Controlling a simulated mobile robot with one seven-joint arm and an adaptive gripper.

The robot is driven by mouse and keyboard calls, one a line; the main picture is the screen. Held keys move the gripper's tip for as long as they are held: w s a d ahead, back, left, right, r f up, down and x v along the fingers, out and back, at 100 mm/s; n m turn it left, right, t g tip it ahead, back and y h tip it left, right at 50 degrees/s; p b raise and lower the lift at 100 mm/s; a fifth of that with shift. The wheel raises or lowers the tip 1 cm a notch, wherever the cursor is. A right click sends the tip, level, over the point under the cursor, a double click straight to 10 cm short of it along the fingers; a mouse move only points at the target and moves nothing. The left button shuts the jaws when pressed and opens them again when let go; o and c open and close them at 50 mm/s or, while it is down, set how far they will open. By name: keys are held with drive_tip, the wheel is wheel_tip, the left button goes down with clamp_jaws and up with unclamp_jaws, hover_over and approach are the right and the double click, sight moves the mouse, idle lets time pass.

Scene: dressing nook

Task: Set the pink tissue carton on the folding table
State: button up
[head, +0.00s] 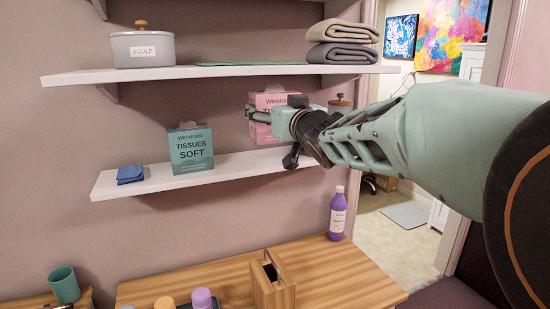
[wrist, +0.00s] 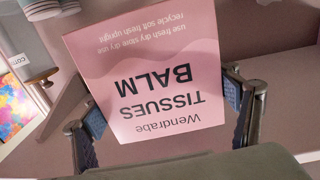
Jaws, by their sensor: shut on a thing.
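The pink tissue carton (head: 268,100) is at the right part of the lower wall shelf in the head view, partly covered by my gripper (head: 256,115). In the wrist view the pink carton (wrist: 150,75) fills the middle, its lettering upside down and a little tilted. The pads of my gripper (wrist: 168,115) are on both sides of the carton, shut on it. I cannot tell whether its base touches the shelf. A wooden tabletop (head: 345,287) is below the shelf; I cannot tell whether it is the folding table.
The lower shelf (head: 140,186) also holds a teal tissue carton (head: 190,149), a blue cloth (head: 130,174) and a lidded canister (head: 340,104). The upper shelf (head: 90,77) is close above. A purple bottle (head: 337,213) and wooden caddy (head: 272,285) stand on the tabletop.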

drive_tip(key=shift+s+d, duration=0.1)
drive_tip(key=shift+s, duration=0.2)
drive_tip(key=d+f+m+h, duration=0.1)
drive_tip(key=d+f, duration=0.1)
drive_tip(key=f, duration=0.8)
drive_tip(key=d+f, duration=0.2)
drive_tip(key=f, duration=0.8)
drive_tip(key=s+d+f+m+t+h, duration=0.1)
drive_tip(key=s+d+f+m+h, duration=0.35)
drive_tip(key=d+f, duration=0.6)
wheel_tip(320, 180, up, 12)
drive_tip(key=s+n+p, duration=0.1)
drive_tip(key=p, duration=1.1)
drive_tip(key=shift+a+r+n, duration=0.15)
drive_tip(key=shift+a+n, duration=0.2)
drive_tip(key=shift+a, duration=0.1)
drive_tip(key=shift+s+d, duration=0.1)
